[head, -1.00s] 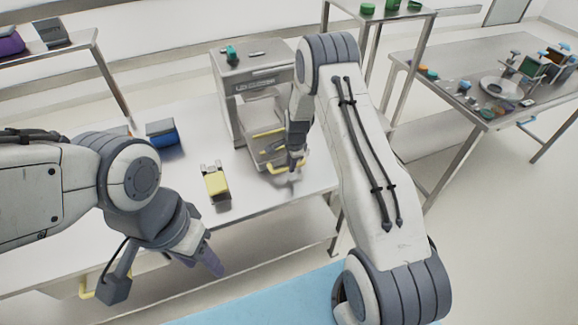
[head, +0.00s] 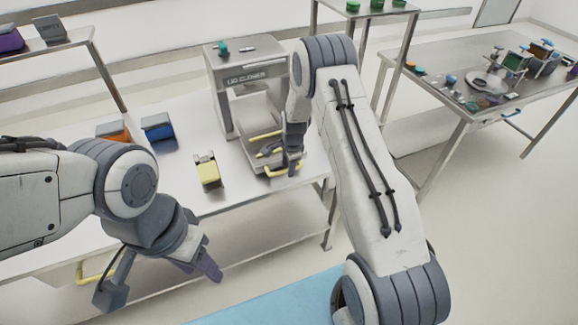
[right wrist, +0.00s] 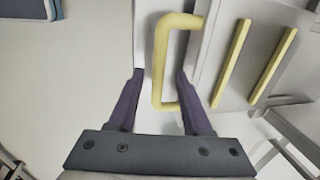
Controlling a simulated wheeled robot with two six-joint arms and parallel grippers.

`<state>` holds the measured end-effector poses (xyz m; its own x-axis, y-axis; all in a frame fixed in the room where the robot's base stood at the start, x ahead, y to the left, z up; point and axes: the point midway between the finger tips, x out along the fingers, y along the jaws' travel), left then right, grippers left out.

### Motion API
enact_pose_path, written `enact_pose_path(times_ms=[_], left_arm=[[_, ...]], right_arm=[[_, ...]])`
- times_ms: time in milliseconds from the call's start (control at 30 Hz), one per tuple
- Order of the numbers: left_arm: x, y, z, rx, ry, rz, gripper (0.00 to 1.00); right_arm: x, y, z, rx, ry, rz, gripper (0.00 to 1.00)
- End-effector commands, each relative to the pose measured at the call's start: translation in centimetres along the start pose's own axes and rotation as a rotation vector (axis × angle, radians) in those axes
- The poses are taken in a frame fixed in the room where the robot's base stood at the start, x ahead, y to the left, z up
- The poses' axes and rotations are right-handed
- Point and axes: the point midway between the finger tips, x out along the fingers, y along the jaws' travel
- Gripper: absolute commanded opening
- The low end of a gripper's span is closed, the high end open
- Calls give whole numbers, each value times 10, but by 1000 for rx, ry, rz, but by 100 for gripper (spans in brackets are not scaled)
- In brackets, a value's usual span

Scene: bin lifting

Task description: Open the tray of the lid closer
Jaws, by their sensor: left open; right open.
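The lid closer (head: 218,101) is a grey box-shaped machine on the metal table. Its tray (head: 250,150) sticks out at the front, with yellow strips on it and a yellow handle (head: 284,172) at its front end. The right wrist view shows the handle (right wrist: 160,60) with its bar between the fingers of my open right gripper (right wrist: 160,74). In the head view my right gripper (head: 292,166) is at the handle and partly covers it. My left gripper (head: 208,268) is open and empty, in front of the table's front edge.
A yellow box (head: 208,174) stands on the table left of the tray. Blue (head: 158,128) and orange (head: 112,131) bins lie behind it. Another table (head: 480,118) with small items stands at right. A blue mat (head: 270,303) lies on the floor.

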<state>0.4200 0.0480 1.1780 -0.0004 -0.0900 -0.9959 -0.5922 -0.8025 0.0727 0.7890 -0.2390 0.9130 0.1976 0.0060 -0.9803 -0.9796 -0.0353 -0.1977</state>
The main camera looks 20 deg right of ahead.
Motion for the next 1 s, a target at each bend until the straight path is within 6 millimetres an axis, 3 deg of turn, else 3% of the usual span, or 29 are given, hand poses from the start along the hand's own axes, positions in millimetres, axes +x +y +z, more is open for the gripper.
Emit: enact_pose_path(times_ms=[267, 700, 1000], left_arm=[[5, 0, 0, 0, 0, 0, 50], [26, -2, 2, 1, 0, 0, 50], [28, -2, 2, 2, 0, 0, 50]], right_arm=[[-12, 0, -1, 1, 0, -2, 50], [-90, 0, -1, 2, 1, -3, 50], [-105, 2, -1, 2, 1, 1, 50]])
